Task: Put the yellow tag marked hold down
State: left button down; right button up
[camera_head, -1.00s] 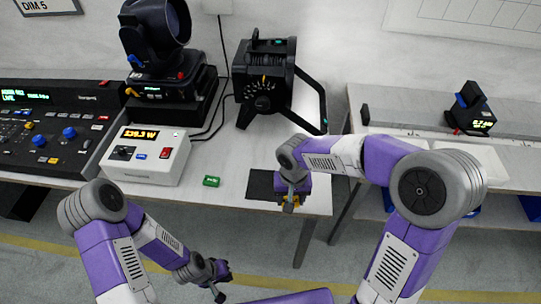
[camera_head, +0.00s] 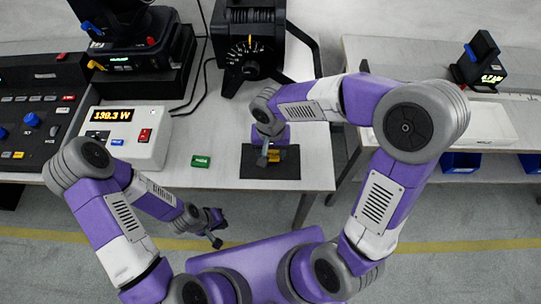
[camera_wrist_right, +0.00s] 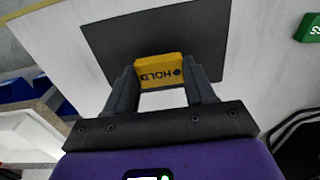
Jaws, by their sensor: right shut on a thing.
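The yellow tag (camera_wrist_right: 160,71) marked HOLD is between the two fingers of my right gripper (camera_wrist_right: 163,90) in the right wrist view. The fingers are shut on it. The dark mat (camera_wrist_right: 120,38) lies behind the tag on the pale table; whether the tag touches it I cannot tell. In the head view my right gripper (camera_head: 270,156) is over the dark mat (camera_head: 272,173), with only a bit of yellow showing beneath it. My left gripper (camera_head: 216,228) hangs in front of the table edge, away from the tag; its fingers are too small to read.
A green tag (camera_head: 201,161) lies left of the mat. The table's front edge is close to the mat. A second table (camera_head: 400,60) is at the right.

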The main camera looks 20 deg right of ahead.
aim_at(271, 154)
notch_tip(271, 154, down, 3)
jog(key=shift+r+b, duration=0.1)
jog(key=shift+b, duration=0.3)
jog(key=shift+r, duration=0.1)
jog(key=shift+f, duration=0.2)
jog(key=o, duration=1)
